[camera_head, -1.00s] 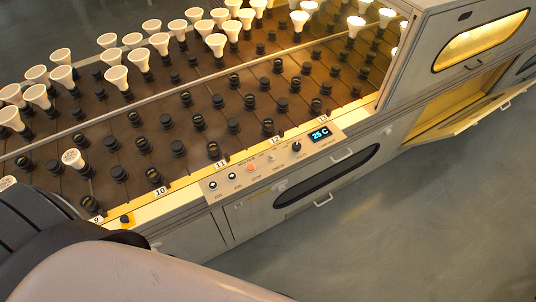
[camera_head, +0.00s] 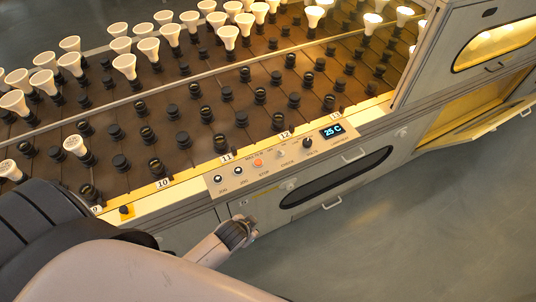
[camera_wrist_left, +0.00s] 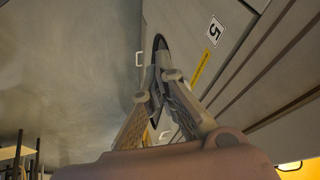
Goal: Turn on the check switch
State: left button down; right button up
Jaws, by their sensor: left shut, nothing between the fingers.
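The check switch (camera_head: 281,154) is a small light toggle on the control panel (camera_head: 212,183), above the CHECK label and between the orange stop button (camera_head: 258,163) and the dark volts knob (camera_head: 307,143). Whether it is up or down is too small to tell. My left gripper (camera_head: 246,224) is shut and empty, in front of the cabinet face, below and left of the switch and apart from it. In the left wrist view its fingers meet at the tips (camera_wrist_left: 162,76); the switch cannot be made out there. My right gripper is not in view.
Bulbs (camera_head: 124,62) and dark sockets (camera_head: 206,114) fill the rack behind the panel. The panel display (camera_head: 333,131) reads 25 C. Drawer handles (camera_head: 332,203) stick out below the panel. An open lit flap (camera_head: 478,126) juts out at right. The floor in front is clear.

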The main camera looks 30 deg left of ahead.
pick_arm(q)
jog(key=w+d+r+m+t+h+b, duration=0.1)
jog(key=w+d+r+m+t, duration=0.15)
jog(key=w+r, duration=0.5)
jog(key=w+d+r+m+t+h, duration=0.1)
jog(key=w+d+r+m+t, duration=0.25)
jog(key=r, duration=0.75)
jog(key=w+d+r+m+t+h+b, duration=0.15)
jog(key=w+r+t, duration=0.25)
jog(key=w+r, duration=0.45)
jog(key=s+d+r+m+g+h, duration=0.2)
jog(key=d+r+m+g+h, duration=0.65)
jog(key=m, duration=1.25)
notch_tip(320, 180, down, 9)
jog(key=s+a+m+g+y, duration=0.15)
jog(key=m+g, duration=0.35)
jog(key=m, duration=0.5)
jog(key=w+a+f+y, duration=0.1)
jog(key=a+y, duration=0.3)
jog(key=a, duration=0.5)
jog(key=w+a+f+y+b, duration=0.1)
jog(key=a+y, duration=0.3)
jog(key=a, duration=0.6)
jog(key=shift+w+a+f+m+y, duration=0.2)
jog(key=shift+w+f+m+y, duration=0.15)
jog(key=shift+f+m, duration=0.15)
jog(key=shift+g, duration=0.25)
